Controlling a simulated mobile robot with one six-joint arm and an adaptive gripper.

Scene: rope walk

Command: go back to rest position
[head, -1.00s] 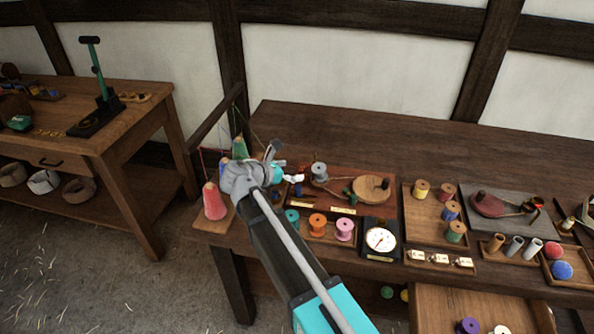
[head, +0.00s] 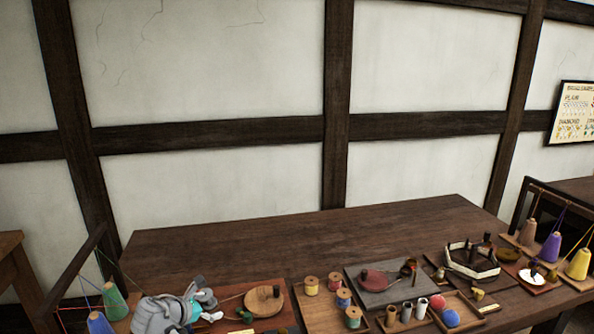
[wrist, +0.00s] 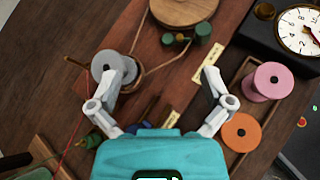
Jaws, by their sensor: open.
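My gripper (wrist: 158,82) is open and empty in the wrist view, its two grey fingers spread apart over a reddish-brown board (wrist: 175,85). The left fingertip overlaps a grey spool (wrist: 122,72) in the picture; I cannot tell whether they touch. In the head view my gripper (head: 207,303) is small at the lower left, over the table's left part, beside a round wooden disc (head: 264,300). The spools around it are mostly hidden there by my arm.
Pink (wrist: 271,81) and orange (wrist: 241,132) spools and a dial gauge (wrist: 300,30) lie right of the fingers. A green yarn cone (head: 113,303) stands left of my wrist. The table's back strip (head: 300,245) is clear. More spools and boards fill the right side.

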